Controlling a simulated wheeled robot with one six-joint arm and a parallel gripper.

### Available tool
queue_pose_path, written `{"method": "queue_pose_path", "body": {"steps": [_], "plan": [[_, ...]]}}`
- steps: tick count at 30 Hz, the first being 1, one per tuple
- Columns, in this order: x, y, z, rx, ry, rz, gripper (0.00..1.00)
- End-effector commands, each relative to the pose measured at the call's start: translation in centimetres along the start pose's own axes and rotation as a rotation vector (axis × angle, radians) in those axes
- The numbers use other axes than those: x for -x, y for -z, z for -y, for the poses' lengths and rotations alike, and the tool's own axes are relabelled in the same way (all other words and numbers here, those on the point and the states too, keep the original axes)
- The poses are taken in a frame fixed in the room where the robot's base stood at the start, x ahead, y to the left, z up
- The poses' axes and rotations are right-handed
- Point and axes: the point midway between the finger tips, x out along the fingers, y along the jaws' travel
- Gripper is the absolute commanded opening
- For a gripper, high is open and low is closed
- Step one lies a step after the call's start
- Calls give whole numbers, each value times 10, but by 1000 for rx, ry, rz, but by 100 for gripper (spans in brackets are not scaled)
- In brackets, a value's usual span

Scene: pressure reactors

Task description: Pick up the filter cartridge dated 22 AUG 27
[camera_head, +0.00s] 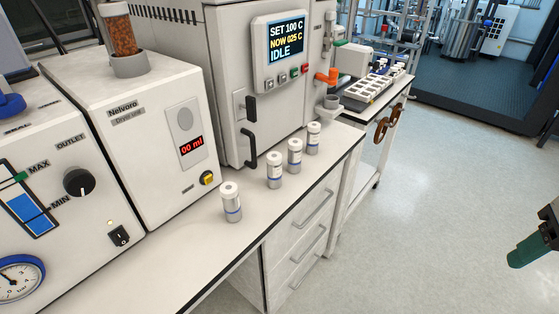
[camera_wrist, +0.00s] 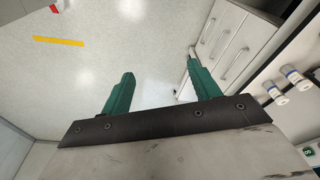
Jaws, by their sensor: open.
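Two cartridges show at the right edge of the wrist view, one (camera_wrist: 295,77) above another (camera_wrist: 275,93). My gripper (camera_wrist: 158,80) is open and empty over the floor. Its green tip (camera_head: 524,252) shows at the head view's right edge, well apart from the bench.
The white bench (camera_head: 185,250) has drawers below. Behind the cartridges stand a Nelvoro dryer unit (camera_head: 150,120) and a heating cabinet (camera_head: 235,60) with a handle and a screen reading IDLE. A second bench with a tray (camera_head: 375,92) stands beyond. The floor (camera_head: 420,200) at right is clear.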

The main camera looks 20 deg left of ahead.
Motion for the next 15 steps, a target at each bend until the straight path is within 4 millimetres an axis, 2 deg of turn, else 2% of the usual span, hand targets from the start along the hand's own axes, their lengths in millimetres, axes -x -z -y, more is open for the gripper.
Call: {"method": "queue_pose_path", "body": {"steps": [5, 8, 9, 11, 12, 14, 15], "plan": [[-36, 78, 38, 138, 23, -166, 62], [-61, 126, 77, 231, 57, -298, 62], [-71, 142, 96, 268, 75, -351, 62], [-85, 164, 126, 322, 108, -432, 62], [-94, 175, 148, 358, 134, -483, 62], [-108, 189, 183, 412, 176, -561, 62], [-116, 195, 207, 444, 207, -612, 62]]}}
